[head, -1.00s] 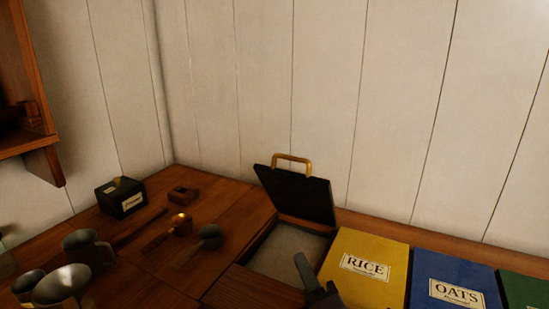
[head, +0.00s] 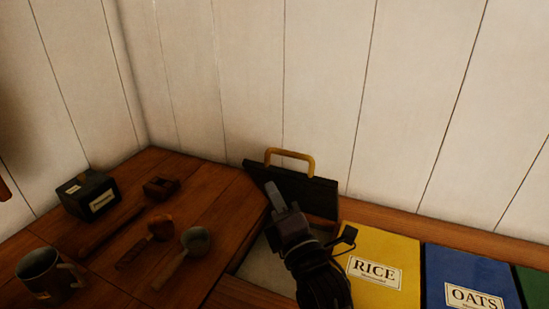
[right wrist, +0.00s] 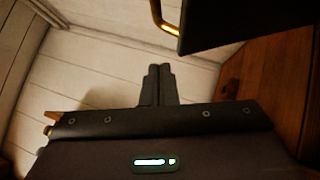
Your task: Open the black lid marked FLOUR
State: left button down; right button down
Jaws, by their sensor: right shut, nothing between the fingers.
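A black lid (head: 312,193) with a brass handle (head: 290,155) on its far edge stands raised at the back of its bin, near the white wall. No FLOUR lettering shows on the side I see. The open bin (head: 262,265) under it shows a pale inside, partly hidden by my arm. My right gripper (head: 275,195) is shut and empty, in front of the lid's lower left part; I cannot tell if it touches. In the right wrist view the closed fingertips (right wrist: 158,72) point at the wall, with the dark lid (right wrist: 235,22) at the upper right. My left gripper is out of view.
A yellow RICE lid (head: 385,245) and a blue OATS lid (head: 460,265) lie closed to the right, with a green lid beyond. On the wooden counter at left are a mug (head: 42,275), scoops (head: 195,242) and a black box (head: 90,193). The wall stands close behind.

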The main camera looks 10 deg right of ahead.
aim_at(268, 152)
jog(key=w, duration=0.2)
jog(key=w+r+p, duration=0.2)
jog(key=w, duration=0.1)
jog(key=shift+w+d+r, duration=0.1)
jog(key=shift+w+d, duration=0.2)
jog(key=shift+w+d+r+p, duration=0.1)
jog(key=shift+w+d+p, duration=0.25)
jog(key=shift+w+d, duration=0.1)
jog(key=shift+w, duration=0.1)
